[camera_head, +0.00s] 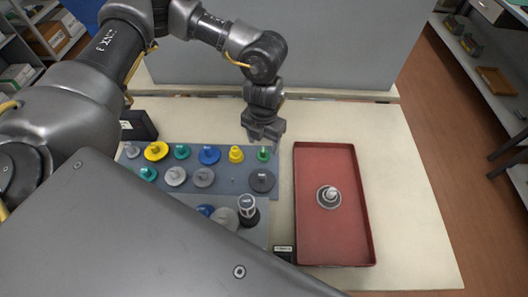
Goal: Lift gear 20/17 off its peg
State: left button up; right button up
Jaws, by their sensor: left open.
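Several gears sit on pegs on a blue-grey board (220,186). Their labels are too small to read, so I cannot tell which is gear 20/17. The back row includes a large yellow gear (156,150), a blue gear (209,155), a small yellow gear (236,154) and a small green gear (264,154). Nearer are a teal gear (147,174), two light grey gears and a dark grey gear (263,181). My left gripper (263,137) points down, open and apparently empty, just above and behind the green gear. My right gripper is out of view.
A red tray (308,237) on the right holds a stepped grey gear part (328,197). A nearer board carries a grey disc (224,219) and a dark, white-topped cylinder (248,209). A black box (138,125) stands back left. The table right of the tray is clear.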

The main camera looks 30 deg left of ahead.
aim_at(263, 150)
pick_arm(q)
jog(key=shift+f, duration=0.4)
jog(key=shift+f+p, duration=0.3)
jog(key=shift+f, duration=0.05)
notch_tip(263, 150, down, 4)
jog(key=shift+w+a+f+p, duration=0.15)
jog(key=shift+f+p, duration=0.1)
jog(key=shift+p, duration=0.35)
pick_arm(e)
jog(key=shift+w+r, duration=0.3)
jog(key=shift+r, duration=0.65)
pick_arm(q)
jog(key=c, duration=1.1)
jog(key=shift+o, duration=0.2)
jog(key=shift+r, duration=0.1)
